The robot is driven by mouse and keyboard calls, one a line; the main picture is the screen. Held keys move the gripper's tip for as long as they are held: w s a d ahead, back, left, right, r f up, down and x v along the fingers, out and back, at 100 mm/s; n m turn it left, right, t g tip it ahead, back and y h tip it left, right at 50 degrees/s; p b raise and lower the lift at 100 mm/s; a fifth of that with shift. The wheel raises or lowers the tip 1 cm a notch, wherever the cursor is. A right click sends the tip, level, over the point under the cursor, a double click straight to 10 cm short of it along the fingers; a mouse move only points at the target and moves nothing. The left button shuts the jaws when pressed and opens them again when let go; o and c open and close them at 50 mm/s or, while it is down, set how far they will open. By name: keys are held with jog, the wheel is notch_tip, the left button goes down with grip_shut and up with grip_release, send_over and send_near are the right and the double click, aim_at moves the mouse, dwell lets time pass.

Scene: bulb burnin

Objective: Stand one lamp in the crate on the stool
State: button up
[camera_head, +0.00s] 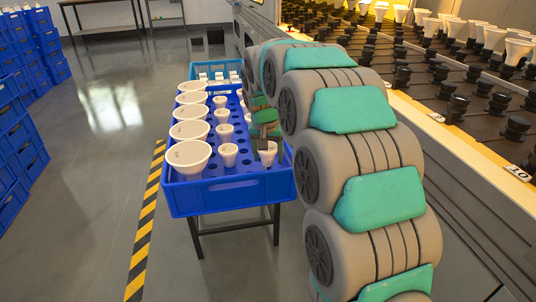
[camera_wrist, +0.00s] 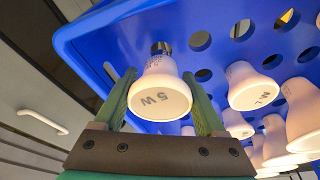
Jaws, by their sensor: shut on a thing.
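My gripper (camera_wrist: 160,108) is shut on a white lamp (camera_wrist: 160,97) marked "5 W" in the wrist view. Its green fingers stand on either side of the lamp, and the metal cap points toward the blue crate's holed insert. In the head view the held lamp (camera_head: 267,152) is at the near right part of the blue crate (camera_head: 230,196), which stands on a dark-legged stool (camera_head: 237,227). Whether its cap is in a hole cannot be told. Other lamps stand in the crate, such as a small one (camera_head: 228,154) and a large one (camera_head: 188,156).
Empty holes show in the insert near the held lamp. A second blue crate (camera_head: 217,68) with white items is behind. The rack (camera_head: 455,75) with dark sockets and lamps runs along the right. Stacked blue crates (camera_head: 12,130) stand at left; the floor (camera_head: 95,170) between is clear.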

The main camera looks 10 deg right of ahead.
jog(key=shift+f+b, duration=0.4)
jog(key=shift+f, duration=0.95)
jog(key=o, duration=1.3)
jog(key=shift+o, duration=0.2)
jog(key=shift+r, duration=0.15)
jog(key=v, duration=0.7)
jog(key=shift+r, duration=0.3)
